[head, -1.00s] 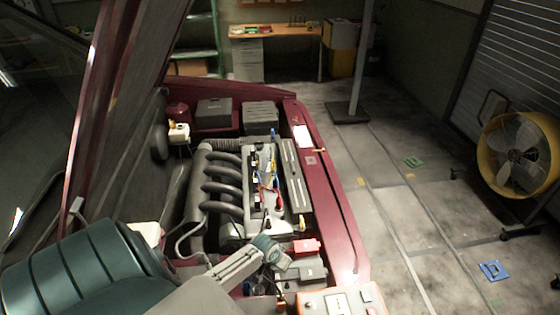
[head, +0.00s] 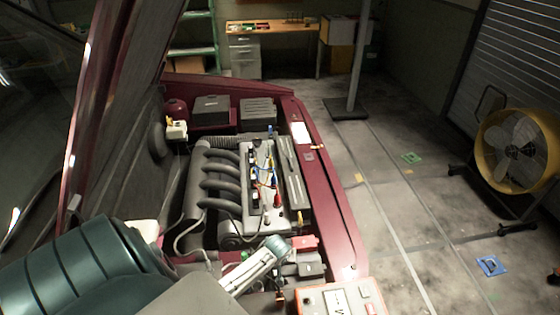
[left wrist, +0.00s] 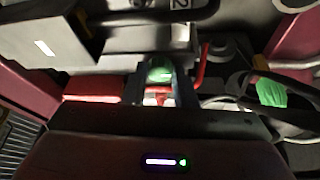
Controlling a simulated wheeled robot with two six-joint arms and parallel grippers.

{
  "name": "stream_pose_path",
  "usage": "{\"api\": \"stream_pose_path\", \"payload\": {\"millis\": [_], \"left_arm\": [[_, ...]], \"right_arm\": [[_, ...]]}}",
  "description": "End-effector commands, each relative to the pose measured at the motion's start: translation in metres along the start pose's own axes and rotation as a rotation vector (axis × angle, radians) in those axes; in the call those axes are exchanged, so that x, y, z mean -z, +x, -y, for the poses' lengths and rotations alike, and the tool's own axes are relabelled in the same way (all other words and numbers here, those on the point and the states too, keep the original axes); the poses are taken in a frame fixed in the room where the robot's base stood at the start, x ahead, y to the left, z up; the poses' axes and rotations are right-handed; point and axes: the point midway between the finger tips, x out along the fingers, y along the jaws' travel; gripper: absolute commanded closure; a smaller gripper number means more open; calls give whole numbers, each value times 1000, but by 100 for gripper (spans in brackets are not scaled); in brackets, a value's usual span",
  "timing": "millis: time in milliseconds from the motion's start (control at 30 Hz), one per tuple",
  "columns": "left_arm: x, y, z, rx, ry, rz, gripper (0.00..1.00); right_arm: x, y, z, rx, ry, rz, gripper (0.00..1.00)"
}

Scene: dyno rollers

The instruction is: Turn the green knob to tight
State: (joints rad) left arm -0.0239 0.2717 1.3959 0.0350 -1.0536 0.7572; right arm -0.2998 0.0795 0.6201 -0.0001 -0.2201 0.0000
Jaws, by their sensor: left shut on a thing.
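The green knob (left wrist: 159,72) shows in the middle of the left wrist view, with a red part just below it. My left gripper (left wrist: 159,88) has a dark finger on each side of the knob and is shut on it. The fingers hide part of the knob's sides, and I cannot read its setting. In the head view my left arm reaches in from the lower left to the front of the engine bay, and the knob cannot be made out there. My right gripper is not in view.
The engine (head: 215,190) and a red-topped part (head: 304,243) lie close around my left wrist. An orange-framed box (head: 340,299) stands at the bottom. Another green part (left wrist: 271,92) and cables show right of the gripper.

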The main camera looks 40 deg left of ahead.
Motion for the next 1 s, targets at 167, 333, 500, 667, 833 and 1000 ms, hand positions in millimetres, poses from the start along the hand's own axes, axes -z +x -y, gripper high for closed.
{"api": "stream_pose_path", "payload": {"millis": [167,333,500,667,833,1000], "left_arm": [[0,0,0,1,-6,1,98],[0,0,0,1,-6,1,98],[0,0,0,1,-5,1,54],[0,0,0,1,-4,1,54],[0,-1,0,1,-4,0,54],[-1,-14,0,1,-3,0,54]], "right_arm": [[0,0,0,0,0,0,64],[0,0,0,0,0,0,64],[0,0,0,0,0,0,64],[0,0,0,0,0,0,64],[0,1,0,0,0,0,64],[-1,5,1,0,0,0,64]]}}
